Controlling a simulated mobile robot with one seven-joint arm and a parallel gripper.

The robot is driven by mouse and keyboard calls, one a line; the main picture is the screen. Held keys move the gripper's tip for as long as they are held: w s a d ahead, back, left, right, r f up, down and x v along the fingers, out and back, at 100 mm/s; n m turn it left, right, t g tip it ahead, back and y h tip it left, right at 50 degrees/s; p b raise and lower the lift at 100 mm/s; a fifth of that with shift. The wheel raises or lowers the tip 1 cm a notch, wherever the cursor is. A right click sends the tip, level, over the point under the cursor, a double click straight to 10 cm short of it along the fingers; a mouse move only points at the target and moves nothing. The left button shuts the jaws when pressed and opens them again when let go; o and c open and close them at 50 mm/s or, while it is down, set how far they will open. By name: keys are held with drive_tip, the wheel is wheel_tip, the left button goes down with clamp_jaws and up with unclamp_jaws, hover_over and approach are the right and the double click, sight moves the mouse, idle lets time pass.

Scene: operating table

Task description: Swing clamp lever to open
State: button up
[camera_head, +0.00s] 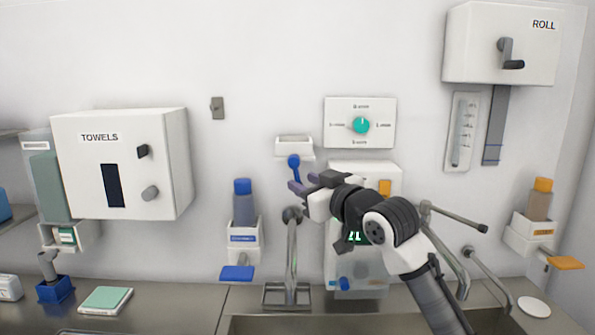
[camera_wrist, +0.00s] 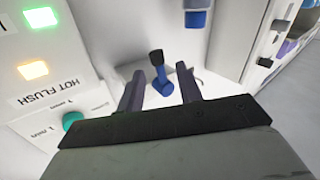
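The clamp lever (camera_head: 294,168) is a short blue lever on the wall, just below a small white holder. In the wrist view the lever (camera_wrist: 160,80) is blue with a black end and shows between my two purple fingers. My gripper (camera_head: 303,183) is beside the lever's lower end in the head view. In the wrist view my gripper (camera_wrist: 160,70) is open, with a gap on both sides of the lever. I see no clear contact. The lever's base is partly hidden by my fingers and palm.
A dial panel (camera_head: 340,108) with a teal knob is right of the lever. A white unit (camera_head: 350,168) stands below it; its HOT FLUSH face (camera_wrist: 60,75) has two lit buttons. A blue-capped bottle (camera_head: 243,205) hangs at left. A metal tap (camera_head: 291,250) is below.

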sight(299, 180)
drive_tip(key=shift+p+x, duration=0.4)
drive_tip(key=shift+x, duration=1.45)
clamp_jaws()
